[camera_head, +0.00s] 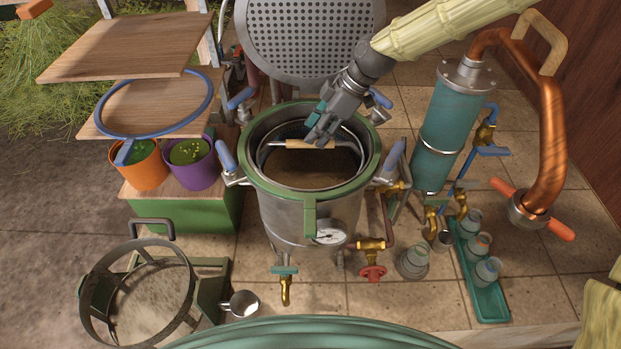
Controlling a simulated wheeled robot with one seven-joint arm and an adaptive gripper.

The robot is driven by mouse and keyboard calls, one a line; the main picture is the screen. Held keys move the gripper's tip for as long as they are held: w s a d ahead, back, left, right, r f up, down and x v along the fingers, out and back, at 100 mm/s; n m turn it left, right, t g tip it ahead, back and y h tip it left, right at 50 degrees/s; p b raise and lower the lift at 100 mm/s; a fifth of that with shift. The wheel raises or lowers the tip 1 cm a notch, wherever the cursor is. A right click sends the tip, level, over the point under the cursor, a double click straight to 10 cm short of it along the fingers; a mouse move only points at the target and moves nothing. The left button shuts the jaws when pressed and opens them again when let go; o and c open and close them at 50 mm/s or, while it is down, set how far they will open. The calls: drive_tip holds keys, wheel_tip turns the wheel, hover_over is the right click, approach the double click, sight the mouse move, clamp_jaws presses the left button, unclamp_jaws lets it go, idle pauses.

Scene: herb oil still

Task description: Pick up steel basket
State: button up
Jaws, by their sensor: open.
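The steel basket (346,137) sits inside the large steel pot (284,219) with the green rim. Only part of its rim and its raised bail handle show. The handle has a wooden grip (303,144) that lies across the pot's mouth. My gripper (318,133) reaches down from the upper right and is at the wooden grip, near its right half. Its fingers are open. Whether they touch or straddle the grip is too small to tell. Dark brown material shows in the pot below the handle.
A perforated steel disc (307,35) stands behind the pot. Blue-handled clamps flank the rim. A teal cylinder (445,135) with a copper pipe (549,140) is at right. Orange (137,166) and purple (189,165) pots stand left.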

drive_tip(key=shift+s+a+f+p, duration=0.6)
drive_tip(key=shift+s+f+p, duration=0.25)
drive_tip(key=shift+p, duration=0.3)
drive_tip(key=shift+w+a+f, duration=0.2)
drive_tip(key=shift+w+f, duration=0.05)
drive_tip(key=shift+f, duration=0.25)
drive_tip(key=shift+w+a+f, duration=0.15)
drive_tip(key=shift+w+f, duration=0.1)
drive_tip(key=shift+f, duration=0.2)
drive_tip(key=shift+w+f, duration=0.1)
drive_tip(key=shift+f, duration=0.15)
drive_tip(key=shift+s+r, duration=0.25)
drive_tip(key=shift+s, duration=0.15)
drive_tip(key=shift+w+f, duration=0.2)
drive_tip(key=shift+w, duration=0.05)
drive_tip(key=shift+s, duration=0.15)
drive_tip(key=shift+f, duration=0.15)
